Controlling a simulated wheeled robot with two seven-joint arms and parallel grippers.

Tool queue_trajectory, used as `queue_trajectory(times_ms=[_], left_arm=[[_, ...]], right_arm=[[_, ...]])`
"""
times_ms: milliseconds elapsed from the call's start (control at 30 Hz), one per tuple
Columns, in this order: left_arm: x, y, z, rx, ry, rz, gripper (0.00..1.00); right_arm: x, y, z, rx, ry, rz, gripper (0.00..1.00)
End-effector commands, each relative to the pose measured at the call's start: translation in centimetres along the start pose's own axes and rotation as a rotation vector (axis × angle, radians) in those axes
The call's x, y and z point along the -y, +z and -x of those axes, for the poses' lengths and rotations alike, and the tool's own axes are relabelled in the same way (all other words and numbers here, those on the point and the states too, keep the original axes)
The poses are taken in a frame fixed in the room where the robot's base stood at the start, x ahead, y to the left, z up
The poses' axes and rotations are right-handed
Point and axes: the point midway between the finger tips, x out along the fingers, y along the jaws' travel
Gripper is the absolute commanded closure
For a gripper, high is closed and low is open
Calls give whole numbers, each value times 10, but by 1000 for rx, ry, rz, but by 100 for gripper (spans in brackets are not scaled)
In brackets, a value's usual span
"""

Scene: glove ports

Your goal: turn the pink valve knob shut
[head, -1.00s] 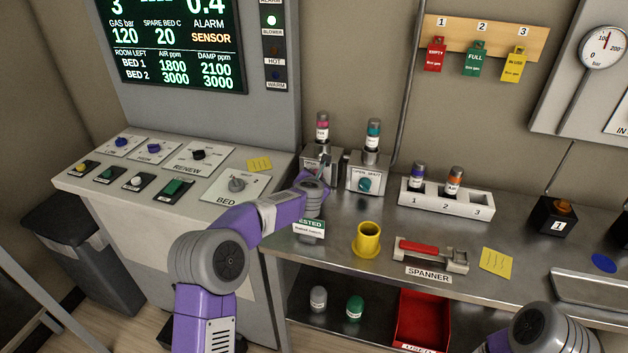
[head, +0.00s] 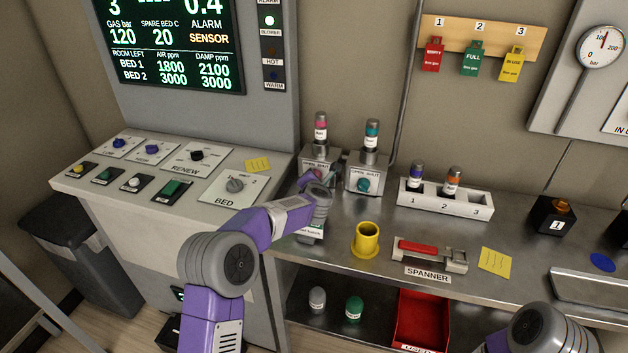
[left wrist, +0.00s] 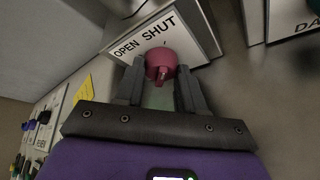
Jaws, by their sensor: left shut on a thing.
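The pink valve knob (left wrist: 161,60) sits on a white plate (left wrist: 176,34) marked OPEN and SHUT in the left wrist view. My left gripper (left wrist: 161,88) is shut on the knob, one finger on each side. The knob's small pointed end faces down between the fingers. In the head view my left gripper (head: 310,180) is at the left valve block (head: 320,157), below a pink-banded cylinder (head: 321,127). My wrist hides most of the knob there. My right gripper is out of view.
A second block with a teal knob (head: 363,185) stands close on the right. A white rack (head: 470,205), a yellow cup (head: 366,240) and a red-handled spanner (head: 420,249) are on the bench. The console (head: 240,158) is on the left.

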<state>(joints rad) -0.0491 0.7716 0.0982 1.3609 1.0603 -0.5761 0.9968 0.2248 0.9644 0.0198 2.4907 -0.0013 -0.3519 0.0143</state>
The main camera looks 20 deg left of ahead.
Motion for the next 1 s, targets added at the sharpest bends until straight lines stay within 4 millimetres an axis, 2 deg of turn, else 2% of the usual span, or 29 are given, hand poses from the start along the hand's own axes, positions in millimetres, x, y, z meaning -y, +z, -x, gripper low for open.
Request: queue_trajectory(times_ms=[33, 200, 567, 1000], left_arm=[[2, -1, 0, -2, -4, -4, 60], [2, -1, 0, -1, -3, -2, 37], [1, 0, 4, 0, -3, -1, 37], [0, 1, 62, 1, -2, -2, 37]], right_arm=[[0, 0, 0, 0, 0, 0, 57], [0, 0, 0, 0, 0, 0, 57], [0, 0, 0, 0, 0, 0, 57], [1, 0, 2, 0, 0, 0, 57]])
